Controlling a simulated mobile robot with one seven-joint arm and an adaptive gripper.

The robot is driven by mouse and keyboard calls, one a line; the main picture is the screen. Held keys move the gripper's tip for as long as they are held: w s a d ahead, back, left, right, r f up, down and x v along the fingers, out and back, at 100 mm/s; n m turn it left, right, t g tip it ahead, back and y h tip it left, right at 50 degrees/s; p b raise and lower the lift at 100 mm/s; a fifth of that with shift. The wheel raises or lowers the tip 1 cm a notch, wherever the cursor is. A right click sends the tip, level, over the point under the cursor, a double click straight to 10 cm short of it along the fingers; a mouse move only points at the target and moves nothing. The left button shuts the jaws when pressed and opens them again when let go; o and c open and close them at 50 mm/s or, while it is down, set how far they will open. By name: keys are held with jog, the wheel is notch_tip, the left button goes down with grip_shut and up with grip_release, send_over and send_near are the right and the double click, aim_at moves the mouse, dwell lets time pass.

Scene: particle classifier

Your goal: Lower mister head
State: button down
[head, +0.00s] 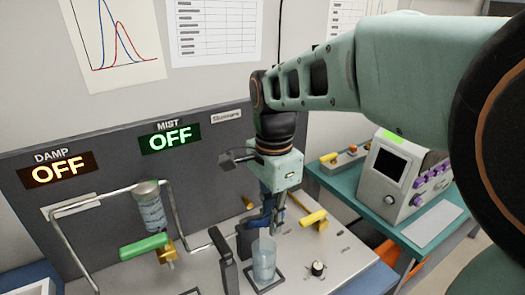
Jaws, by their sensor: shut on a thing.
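My gripper (268,218) points down over the bench, right of the middle of the head view. It is shut on what seems to be the mister head, which is mostly hidden by the fingers and not clear in shape. A clear glass cylinder (264,264) stands upright just below the fingers, on a dark square base. I cannot tell whether the fingers or the held part touch its rim. A dark upright bracket (222,252) stands just left of the cylinder. The MIST sign (170,139) reads OFF in green.
A clear hanging vessel (150,208) in a metal tube frame and a green-handled valve (143,246) stand at left. A grey instrument (393,182) sits on the teal side table.

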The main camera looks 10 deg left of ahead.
jog(key=shift+s+d+f, duration=0.1)
jog(key=shift+f, duration=0.05)
jog(key=shift+s+d+f+b, duration=0.4)
jog(key=shift+s+f+b, duration=0.2)
jog(key=shift+f+b, duration=0.2)
jog(key=shift+f, duration=0.1)
jog(key=shift+s+d+f+b, duration=0.25)
jog(key=shift+f+b, duration=0.15)
jog(key=shift+f, duration=0.1)
jog(key=shift+s+d+f+b, duration=0.15)
jog(key=shift+s+f+b, duration=0.1)
jog(key=shift+f+b, duration=0.2)
jog(key=shift+s+d+f+b, duration=0.2)
jog(key=shift+f+b, duration=0.2)
jog(key=shift+f, duration=0.15)
jog(key=shift+s+d+f+b, duration=0.1)
jog(key=shift+s+f+b, duration=0.05)
jog(key=shift+f+b, duration=0.3)
